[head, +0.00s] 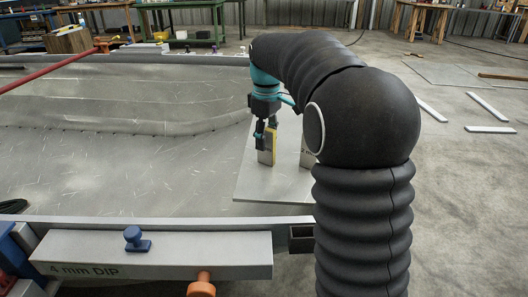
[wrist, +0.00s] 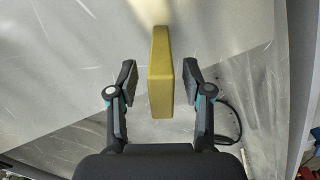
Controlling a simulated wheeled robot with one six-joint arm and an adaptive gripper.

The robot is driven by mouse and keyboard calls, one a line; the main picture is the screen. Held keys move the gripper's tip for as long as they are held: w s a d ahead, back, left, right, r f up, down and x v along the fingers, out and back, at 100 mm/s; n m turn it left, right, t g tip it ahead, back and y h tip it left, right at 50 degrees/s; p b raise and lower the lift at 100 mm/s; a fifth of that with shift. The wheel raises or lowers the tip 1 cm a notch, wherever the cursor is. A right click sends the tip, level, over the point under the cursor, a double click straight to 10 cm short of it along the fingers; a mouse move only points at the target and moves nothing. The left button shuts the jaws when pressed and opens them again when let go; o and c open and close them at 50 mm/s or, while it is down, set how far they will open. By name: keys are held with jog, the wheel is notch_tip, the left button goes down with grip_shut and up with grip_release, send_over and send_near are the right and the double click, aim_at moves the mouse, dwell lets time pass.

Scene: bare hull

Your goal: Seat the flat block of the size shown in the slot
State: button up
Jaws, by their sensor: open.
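A flat block (head: 266,157) with a yellow face stands upright on a grey board in the head view. The wrist view shows the yellow block (wrist: 160,78) between the two fingers of my gripper (wrist: 160,84), with a gap on each side. In the head view my gripper (head: 266,136) is at the block's upper part. A second upright block (head: 306,154), with dark marking, is partly hidden behind my arm. A grey beam (head: 150,255) carries the text "4 mm DIP". I cannot make out a slot with certainty.
The grey board (head: 262,188) sits right of a large scratched metal hull surface (head: 120,160). A blue knob (head: 136,238) stands on the beam and an orange one (head: 201,286) is below it. White strips (head: 490,129) lie on the floor at right.

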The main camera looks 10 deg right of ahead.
jog(key=shift+f, duration=0.1)
grip_shut()
